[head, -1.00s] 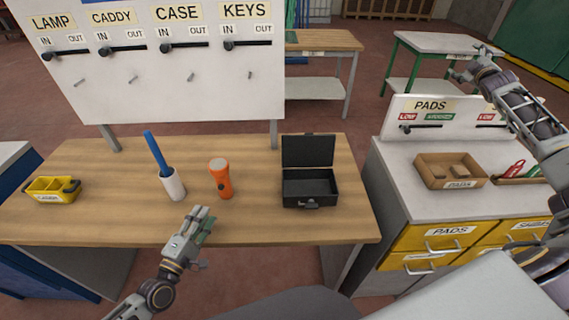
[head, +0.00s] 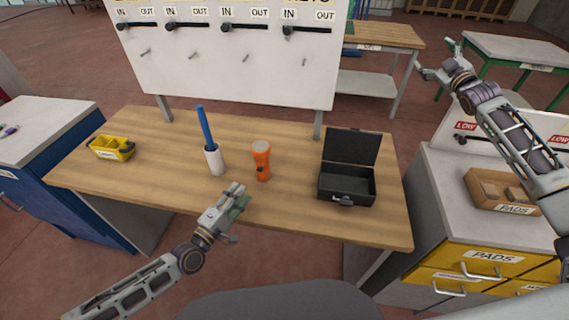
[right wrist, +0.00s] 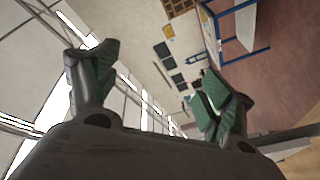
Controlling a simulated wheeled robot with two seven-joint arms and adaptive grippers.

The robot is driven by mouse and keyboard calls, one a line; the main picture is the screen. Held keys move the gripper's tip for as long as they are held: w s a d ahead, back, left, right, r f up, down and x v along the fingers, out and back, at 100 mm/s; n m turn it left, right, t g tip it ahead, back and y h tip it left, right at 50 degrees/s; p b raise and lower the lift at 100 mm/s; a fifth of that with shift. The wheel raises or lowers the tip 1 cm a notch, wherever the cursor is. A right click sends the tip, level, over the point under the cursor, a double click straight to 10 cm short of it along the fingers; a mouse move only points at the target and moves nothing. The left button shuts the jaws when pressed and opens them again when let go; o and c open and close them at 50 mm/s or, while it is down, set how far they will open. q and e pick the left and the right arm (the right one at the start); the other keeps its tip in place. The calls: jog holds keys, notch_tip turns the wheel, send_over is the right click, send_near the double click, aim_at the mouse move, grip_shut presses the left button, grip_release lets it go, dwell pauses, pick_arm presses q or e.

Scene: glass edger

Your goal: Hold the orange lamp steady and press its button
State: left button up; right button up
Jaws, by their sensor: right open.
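The orange lamp (head: 262,161) stands upright on the wooden table, between a white holder and a black case. A small dark spot shows on its front side, perhaps the button. My left gripper (head: 238,196) is in front of the lamp and a little to its left, near the table's front edge, apart from the lamp. Whether its fingers are open or shut is not clear. My right gripper (head: 440,65) is raised at the upper right, far from the lamp. The right wrist view shows its fingers (right wrist: 155,85) spread wide with nothing between them.
A white holder (head: 214,160) with a blue stick (head: 205,125) stands left of the lamp. An open black case (head: 346,184) is to its right. A yellow caddy (head: 110,148) sits at the left. The board (head: 230,75) rises behind. The tabletop (head: 165,170) between caddy and holder is clear.

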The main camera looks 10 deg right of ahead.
jog(key=a+f+y, duration=0.2)
jog(key=a+y, duration=0.2)
jog(key=a, duration=1.2)
jog(key=m+g+y, duration=0.3)
jog(key=y, duration=0.2)
send_near(260, 146)
jog(key=s+d, duration=0.2)
jog(key=shift+s+a+f+m, duration=0.2)
jog(key=shift+s+f+m, duration=0.25)
jog(key=shift+s, duration=0.3)
jog(key=shift+w, duration=0.15)
jog(key=shift+x, duration=6.8)
jog(key=shift+d+f, duration=0.1)
